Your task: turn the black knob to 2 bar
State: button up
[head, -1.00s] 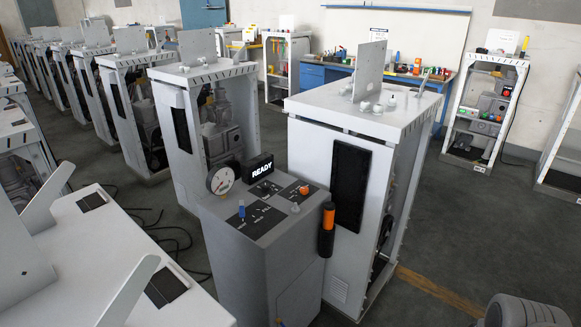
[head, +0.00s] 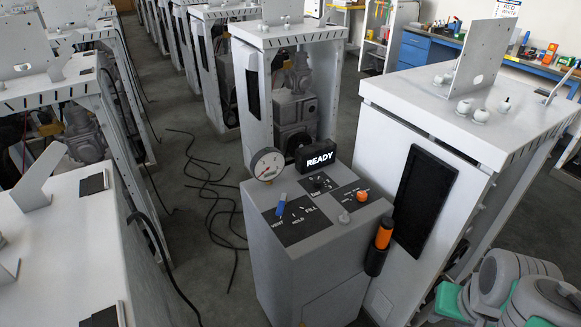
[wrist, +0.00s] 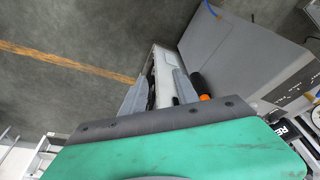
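The black knob (head: 318,183) sits on the panel on top of a grey console (head: 300,275), in front of a lit READY display (head: 320,157). A round white gauge (head: 267,163) stands to its left; its reading is too small to tell. The knob's setting cannot be read. In the wrist view my gripper (wrist: 160,88) has its two grey fingers apart with no object held between them. The orange end of the torch-like tool (wrist: 205,97) shows beside the right finger, with the console beyond. I cannot make out the knob in the wrist view.
A blue lever (head: 281,204) and an orange knob (head: 362,196) share the console top. The orange-and-black tool (head: 384,235) hangs on its right side. A tall white cabinet (head: 450,120) stands close on the right. Cables (head: 205,185) lie on the floor to the left.

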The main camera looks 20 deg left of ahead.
aim_at(318, 180)
jog(key=u, duration=0.75)
jog(key=i, duration=0.9)
jog(key=u, duration=0.7)
